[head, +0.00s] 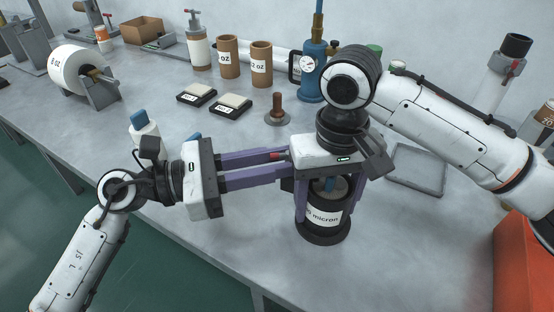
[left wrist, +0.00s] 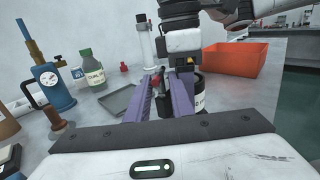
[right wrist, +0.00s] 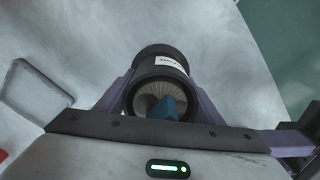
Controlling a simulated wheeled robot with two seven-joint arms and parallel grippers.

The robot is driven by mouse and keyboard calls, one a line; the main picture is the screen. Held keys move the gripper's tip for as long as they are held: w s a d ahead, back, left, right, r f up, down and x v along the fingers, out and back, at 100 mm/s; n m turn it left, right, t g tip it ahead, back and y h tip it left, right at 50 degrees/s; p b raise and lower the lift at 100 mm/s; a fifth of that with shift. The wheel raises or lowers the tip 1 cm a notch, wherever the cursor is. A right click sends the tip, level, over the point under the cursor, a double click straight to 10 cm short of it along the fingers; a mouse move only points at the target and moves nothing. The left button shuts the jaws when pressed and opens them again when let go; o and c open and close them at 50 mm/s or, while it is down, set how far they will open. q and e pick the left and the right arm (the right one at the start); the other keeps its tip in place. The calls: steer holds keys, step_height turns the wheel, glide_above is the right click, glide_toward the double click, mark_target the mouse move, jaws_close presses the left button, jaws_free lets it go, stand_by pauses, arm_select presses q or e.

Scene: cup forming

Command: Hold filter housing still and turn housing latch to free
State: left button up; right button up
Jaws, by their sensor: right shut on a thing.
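The filter housing (head: 321,232) is a dark upright cylinder with a white "micron" label, standing on the bench. In the right wrist view the housing (right wrist: 160,58) shows pleated filter material and a blue part (right wrist: 170,108) inside its near end. My right gripper (head: 327,200) comes from above, its purple fingers shut on the housing's sides. My left gripper (head: 285,165) reaches in from the left at the housing's upper part, fingers level and apart. A red-tipped piece (head: 277,156), apparently the latch, shows by its fingertips. My right gripper hides much of the latch; contact is unclear.
A brown plunger-like piece (head: 277,112) and a blue gauge bottle (head: 313,72) stand behind. A shallow grey tray (head: 416,172) lies right of the housing. An orange bin (head: 522,262) is at the right. The bench in front of the plunger is clear.

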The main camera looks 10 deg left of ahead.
arm_select(q)
steer(key=shift+c, duration=0.2)
jaws_close()
steer(key=shift+f+n+t+y, duration=0.15)
steer(key=shift+n+t+y, duration=0.15)
steer(key=shift+t, duration=0.1)
steer(key=n+t+y, duration=0.1)
steer(key=t, duration=0.1)
steer(key=n+t+y, duration=0.2)
steer(key=s+d+n+t+y, duration=0.1)
steer(key=n+t+y, duration=0.1)
steer(key=shift+a+n+y, duration=0.15)
steer(key=shift+n+y, duration=0.15)
steer(key=shift+y, duration=0.1)
